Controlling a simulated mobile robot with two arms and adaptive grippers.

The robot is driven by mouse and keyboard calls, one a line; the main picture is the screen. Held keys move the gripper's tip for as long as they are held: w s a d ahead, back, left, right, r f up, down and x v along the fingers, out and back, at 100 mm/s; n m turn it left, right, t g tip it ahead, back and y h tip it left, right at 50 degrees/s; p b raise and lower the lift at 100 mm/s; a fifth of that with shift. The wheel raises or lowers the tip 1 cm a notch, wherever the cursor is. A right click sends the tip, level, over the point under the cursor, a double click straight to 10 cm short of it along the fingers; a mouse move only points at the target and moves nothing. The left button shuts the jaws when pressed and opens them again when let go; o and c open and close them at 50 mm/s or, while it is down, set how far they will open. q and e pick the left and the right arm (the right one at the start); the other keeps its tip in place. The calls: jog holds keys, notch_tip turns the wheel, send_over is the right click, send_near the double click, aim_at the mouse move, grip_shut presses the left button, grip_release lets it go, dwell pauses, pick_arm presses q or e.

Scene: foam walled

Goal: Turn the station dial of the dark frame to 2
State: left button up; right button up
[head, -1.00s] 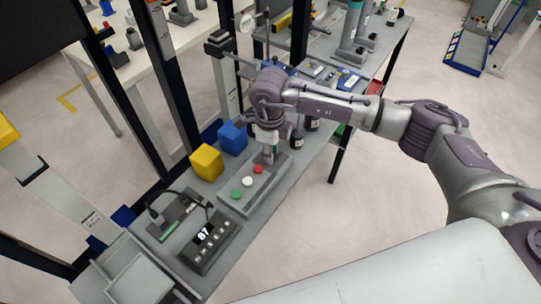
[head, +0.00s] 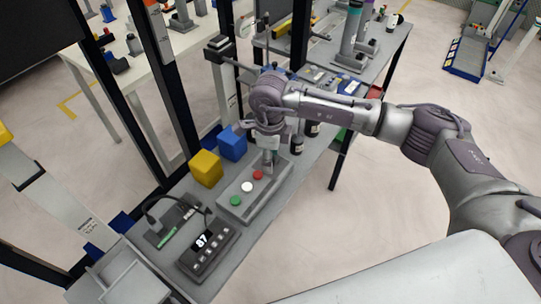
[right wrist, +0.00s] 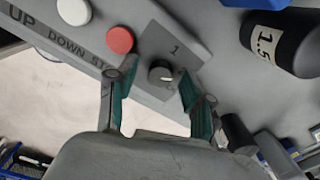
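In the right wrist view the pointer leans toward the right and down, not clearly at the 1; no 2 can be read. My right gripper (right wrist: 157,80) is open, its green-padded fingers on either side of the dial, apart from it. In the head view this gripper (head: 268,165) hides the dial. My left gripper is out of view.
A yellow cube (head: 206,169) and a blue cube (head: 232,143) stand behind the box. A display unit reading 87 (head: 207,248) is at its near left. Dark bottles (head: 297,142) stand beyond my right gripper. Black frame posts (head: 175,100) rise along the bench's far side.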

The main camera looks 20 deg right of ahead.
jog(key=shift+r, duration=0.15)
notch_tip(320, 180, up, 12)
dwell(0.5)
jog(key=shift+s, duration=0.1)
